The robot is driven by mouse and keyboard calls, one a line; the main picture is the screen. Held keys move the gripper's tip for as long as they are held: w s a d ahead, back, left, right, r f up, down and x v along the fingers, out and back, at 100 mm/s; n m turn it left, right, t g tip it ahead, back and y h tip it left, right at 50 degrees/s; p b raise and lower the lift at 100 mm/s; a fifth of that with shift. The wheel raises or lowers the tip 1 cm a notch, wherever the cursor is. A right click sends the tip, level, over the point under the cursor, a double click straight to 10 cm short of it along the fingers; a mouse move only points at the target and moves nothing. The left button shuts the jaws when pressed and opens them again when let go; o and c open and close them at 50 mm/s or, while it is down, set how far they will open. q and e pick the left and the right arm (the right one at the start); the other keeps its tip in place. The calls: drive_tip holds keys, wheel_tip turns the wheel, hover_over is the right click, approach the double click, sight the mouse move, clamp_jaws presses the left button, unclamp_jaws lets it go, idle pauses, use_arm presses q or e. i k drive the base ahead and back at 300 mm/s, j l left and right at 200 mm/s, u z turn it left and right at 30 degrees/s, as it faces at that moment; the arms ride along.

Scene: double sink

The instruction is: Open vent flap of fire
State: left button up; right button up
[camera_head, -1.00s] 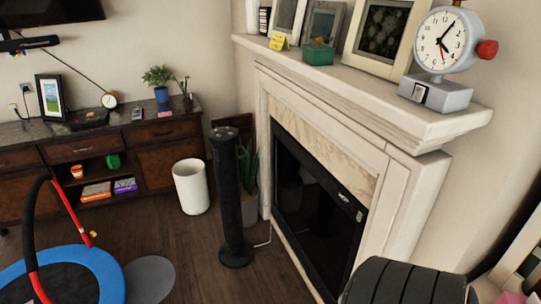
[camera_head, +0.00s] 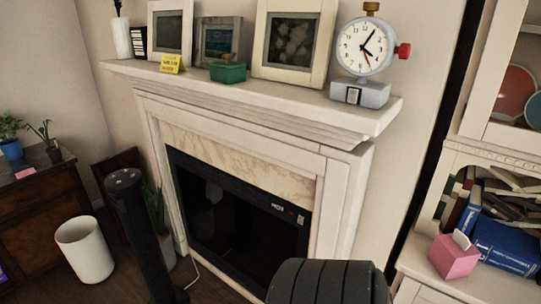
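The fireplace has a white mantel and surround (camera_head: 335,190) with a marble-like inner panel (camera_head: 235,165). Its black insert (camera_head: 235,235) sits in the middle of the view, angled toward the left, with a dark glassy front. A black strip (camera_head: 270,203) along the top of the insert carries small light and red marks at its right end. I cannot make out a separate vent flap or tell whether one is open. The lower right part of the insert is hidden by a dark ribbed object. Neither of my grippers is in view.
The dark ribbed object (camera_head: 330,283) stands before the fireplace. A black tower (camera_head: 140,235) and a white bin (camera_head: 85,250) stand left. A clock (camera_head: 365,48) and frames (camera_head: 290,50) line the mantel. A bookshelf with a pink tissue box (camera_head: 453,257) is at right.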

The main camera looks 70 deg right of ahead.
sight(261, 295)
drive_tip(key=i+z, duration=0.15)
drive_tip(key=z, duration=0.35)
drive_tip(key=i+z, duration=0.15)
drive_tip(key=z, duration=0.35)
drive_tip(key=i+j+z, duration=0.15)
drive_tip(key=z, duration=0.35)
drive_tip(key=i+j+z, duration=0.1)
drive_tip(key=z, duration=0.35)
